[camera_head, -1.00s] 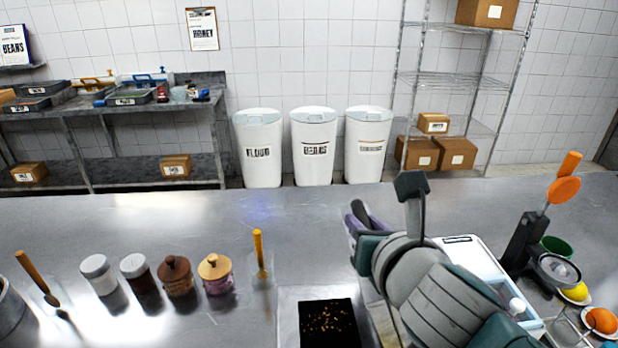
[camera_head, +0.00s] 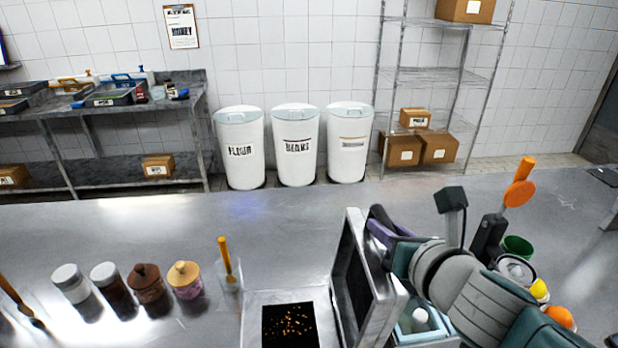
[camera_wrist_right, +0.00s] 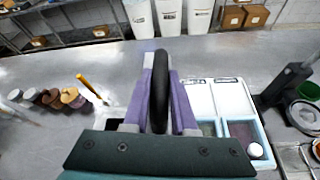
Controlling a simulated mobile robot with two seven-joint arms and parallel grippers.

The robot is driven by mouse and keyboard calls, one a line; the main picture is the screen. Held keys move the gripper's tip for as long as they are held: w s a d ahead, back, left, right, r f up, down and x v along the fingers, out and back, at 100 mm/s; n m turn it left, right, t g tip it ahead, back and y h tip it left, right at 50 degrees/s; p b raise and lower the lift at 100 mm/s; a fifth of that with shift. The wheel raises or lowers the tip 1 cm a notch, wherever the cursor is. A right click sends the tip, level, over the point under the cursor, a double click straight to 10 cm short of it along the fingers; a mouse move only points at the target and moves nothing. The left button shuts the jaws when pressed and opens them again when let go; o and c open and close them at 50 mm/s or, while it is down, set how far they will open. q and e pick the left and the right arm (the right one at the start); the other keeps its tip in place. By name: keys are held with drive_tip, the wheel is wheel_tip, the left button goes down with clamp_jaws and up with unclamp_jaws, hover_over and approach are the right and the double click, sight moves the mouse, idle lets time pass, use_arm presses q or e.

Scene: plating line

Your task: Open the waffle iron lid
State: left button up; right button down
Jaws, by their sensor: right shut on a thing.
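The waffle iron base (camera_head: 252,312) sits on the counter, with its dark crumb-specked cooking plate (camera_head: 290,326) uncovered. Its grey metal lid (camera_head: 383,305) stands steeply on the base's right side, tilted a little to the right, with the dark inner plate facing left. My right gripper (camera_head: 382,228) is at the lid's upper right side. In the right wrist view its purple fingers are shut on the black lid handle (camera_wrist_right: 159,92). The hinge is not clearly visible. My left gripper is out of view.
Several jars (camera_head: 146,283) and a yellow-handled brush (camera_head: 226,262) stand left of the iron. A blue-white tray (camera_wrist_right: 235,100) lies to its right, partly behind my arm. Farther right are an orange-topped utensil stand (camera_head: 490,238) and a green cup (camera_head: 517,247). The counter's back strip is clear.

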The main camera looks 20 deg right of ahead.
drive_tip(key=shift+s+d+f, duration=0.1)
drive_tip(key=shift+f, duration=0.05)
drive_tip(key=c, duration=0.7)
unclamp_jaws()
drive_tip(key=p+v, duration=0.2)
drive_tip(key=v, duration=0.6)
drive_tip(key=shift+s, duration=0.15)
drive_tip(key=shift+v, duration=0.85)
